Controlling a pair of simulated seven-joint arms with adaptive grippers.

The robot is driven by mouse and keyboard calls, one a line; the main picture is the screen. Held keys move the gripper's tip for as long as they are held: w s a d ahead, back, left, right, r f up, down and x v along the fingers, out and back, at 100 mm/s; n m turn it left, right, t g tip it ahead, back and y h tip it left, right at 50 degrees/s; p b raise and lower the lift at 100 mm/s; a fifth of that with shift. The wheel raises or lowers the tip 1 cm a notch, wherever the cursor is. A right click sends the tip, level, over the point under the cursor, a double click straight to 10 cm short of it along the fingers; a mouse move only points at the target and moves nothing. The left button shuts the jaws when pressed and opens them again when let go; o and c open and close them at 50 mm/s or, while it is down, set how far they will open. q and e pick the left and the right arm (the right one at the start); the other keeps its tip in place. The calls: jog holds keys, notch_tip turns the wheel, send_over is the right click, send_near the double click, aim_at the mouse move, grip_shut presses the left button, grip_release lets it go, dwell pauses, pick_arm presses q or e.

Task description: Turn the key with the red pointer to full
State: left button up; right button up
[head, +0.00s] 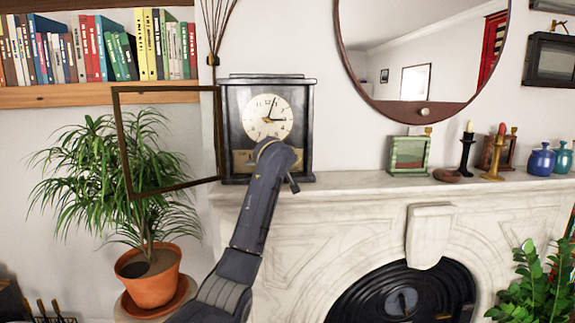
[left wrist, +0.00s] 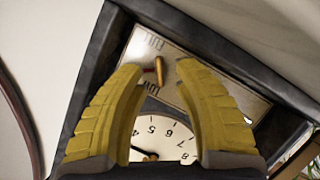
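A black mantel clock (head: 236,115) stands on the mantel with its dial (head: 267,117) facing out. Its brass plate (left wrist: 245,95) sits below the dial; the left wrist view shows it upside down, with a FULL label near its upper left edge and another label partly hidden by a finger. The brass key (left wrist: 159,71) stands out from the plate. A thin red pointer (left wrist: 148,70) lies beside it, toward picture left. My left gripper (left wrist: 158,68) has its yellow fingers apart, one on each side of the key; contact is not visible. In the head view my arm hides the key.
The clock's glass door (head: 124,140) is swung open to the left, before a potted plant (head: 152,278). On the mantel to the right are a green box (head: 409,155), candlesticks (head: 467,155) and blue jars (head: 541,160). The mantel just right of the clock is clear.

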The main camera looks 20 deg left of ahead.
pick_arm(q)
jog(key=shift+x, duration=1.4)
jog(key=shift+c, duration=0.3)
grip_shut()
